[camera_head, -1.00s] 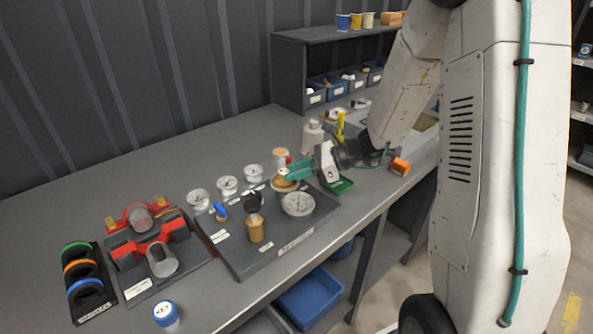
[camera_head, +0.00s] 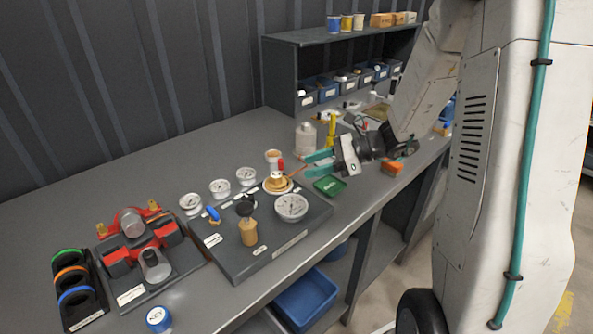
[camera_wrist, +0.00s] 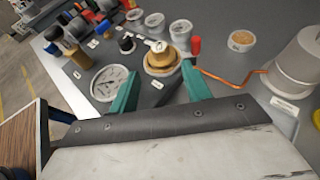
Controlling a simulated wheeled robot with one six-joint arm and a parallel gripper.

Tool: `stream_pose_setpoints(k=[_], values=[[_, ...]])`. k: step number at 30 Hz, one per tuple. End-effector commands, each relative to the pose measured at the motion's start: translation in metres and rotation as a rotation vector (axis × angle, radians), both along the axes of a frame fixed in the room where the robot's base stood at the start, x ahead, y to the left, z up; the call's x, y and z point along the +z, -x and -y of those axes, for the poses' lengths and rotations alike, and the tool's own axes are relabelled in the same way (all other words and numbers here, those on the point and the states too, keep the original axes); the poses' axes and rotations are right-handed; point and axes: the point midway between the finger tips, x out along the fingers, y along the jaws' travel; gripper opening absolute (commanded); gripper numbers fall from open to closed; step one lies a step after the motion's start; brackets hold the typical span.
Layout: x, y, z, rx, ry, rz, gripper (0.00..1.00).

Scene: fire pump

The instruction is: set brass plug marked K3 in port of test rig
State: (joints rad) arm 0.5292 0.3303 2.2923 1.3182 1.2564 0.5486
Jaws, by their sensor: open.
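My gripper (camera_head: 318,163) is open, its two green fingers apart with nothing between them. It is just right of a round brass piece (camera_head: 278,182) on the dark grey gauge board (camera_head: 225,250). In the wrist view the brass piece (camera_wrist: 162,58) has a stepped body and a pale top, and lies just beyond the fingertips (camera_wrist: 162,88). I cannot read a K3 mark, nor tell how deep the piece sits. Another brass-coloured cylinder (camera_head: 248,233) stands upright nearer the board's front. Which unit is the test rig is not clear from any readable label.
A large gauge (camera_head: 291,207) and a black knob (camera_head: 244,206) flank the brass piece. A copper rod (camera_wrist: 225,78) and white bottle (camera_wrist: 298,58) are close to the right finger. A red clamp fixture (camera_head: 140,245) stands left.

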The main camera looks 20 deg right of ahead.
Motion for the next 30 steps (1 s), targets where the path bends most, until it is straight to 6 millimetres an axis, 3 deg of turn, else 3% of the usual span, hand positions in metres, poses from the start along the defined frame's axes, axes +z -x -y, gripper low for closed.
stream_pose_setpoints(k=[3,9,14,17,22,26,30], values=[[0.009,0.010,0.020,-0.004,0.002,0.001,0.48],[0.018,0.019,0.036,0.001,0.002,0.002,0.48],[0.033,0.034,0.018,0.105,0.075,0.044,0.48],[0.051,0.058,-0.012,0.275,0.196,0.114,0.48],[0.078,0.120,-0.058,0.652,0.463,0.282,0.48],[0.091,0.168,-0.074,0.935,0.666,0.417,0.48],[0.102,0.214,-0.075,1.230,0.886,0.562,0.48]])
